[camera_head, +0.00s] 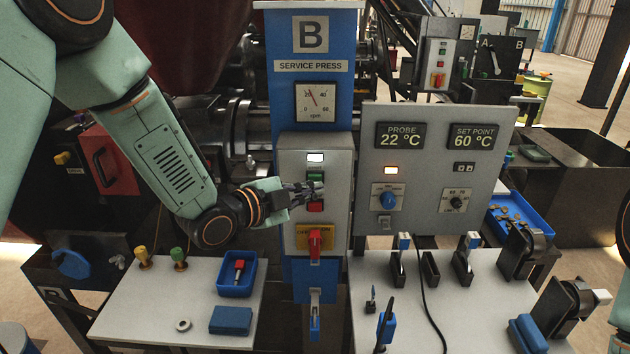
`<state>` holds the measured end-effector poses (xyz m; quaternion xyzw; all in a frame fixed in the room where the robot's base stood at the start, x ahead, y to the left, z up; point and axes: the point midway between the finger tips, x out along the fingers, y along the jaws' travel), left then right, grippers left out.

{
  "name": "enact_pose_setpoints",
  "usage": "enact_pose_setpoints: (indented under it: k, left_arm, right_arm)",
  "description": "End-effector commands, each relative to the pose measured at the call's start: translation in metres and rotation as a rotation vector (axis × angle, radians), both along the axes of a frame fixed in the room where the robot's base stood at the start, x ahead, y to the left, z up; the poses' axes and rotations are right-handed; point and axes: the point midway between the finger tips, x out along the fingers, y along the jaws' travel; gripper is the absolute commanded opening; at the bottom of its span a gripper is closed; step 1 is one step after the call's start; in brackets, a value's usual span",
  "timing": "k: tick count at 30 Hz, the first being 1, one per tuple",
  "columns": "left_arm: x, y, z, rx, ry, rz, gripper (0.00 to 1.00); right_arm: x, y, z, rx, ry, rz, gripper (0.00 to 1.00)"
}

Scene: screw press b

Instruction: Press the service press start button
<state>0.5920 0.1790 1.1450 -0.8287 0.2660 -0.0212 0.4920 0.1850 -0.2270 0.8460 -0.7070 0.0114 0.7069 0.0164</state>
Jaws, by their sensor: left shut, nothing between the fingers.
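The service press control box (287,230) is mounted on a blue column (312,100) marked B and SERVICE PRESS. On it are a lit white lamp (315,157), a green button (316,177), a red button (315,206) and a red switch on a yellow plate (315,240). My left arm comes in from the left. Its gripper (312,190) is shut and empty, with the fingertips in front of the box between the green and red buttons. The green button is partly hidden by the fingers. I cannot tell whether they touch it. My right gripper is not in view.
A grey panel (430,130) with PROBE and SET POINT displays stands to the right. A left table (190,340) holds a blue tray (252,290) and a blue block (230,320).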

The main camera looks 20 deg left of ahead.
Motion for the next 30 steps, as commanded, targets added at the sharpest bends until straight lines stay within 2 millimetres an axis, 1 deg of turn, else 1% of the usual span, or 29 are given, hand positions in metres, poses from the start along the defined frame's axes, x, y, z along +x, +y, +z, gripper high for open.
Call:
enact_pose_setpoints:
  k: [8,22,26,30]
  left_arm:
    - [-0.003,-0.001,0.0,-0.001,0.0,0.0,0.0]
    - [-0.041,-0.012,0.0,-0.002,0.001,0.0,0.0]
    - [-0.047,-0.013,0.0,-0.001,0.0,0.0,0.0]
    - [-0.048,-0.014,0.0,-0.001,0.0,0.001,0.0]
  right_arm:
    - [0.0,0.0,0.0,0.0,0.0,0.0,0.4]
    - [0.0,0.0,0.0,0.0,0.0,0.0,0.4]
    - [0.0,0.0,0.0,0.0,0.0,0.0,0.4]
    - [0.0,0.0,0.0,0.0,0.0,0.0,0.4]
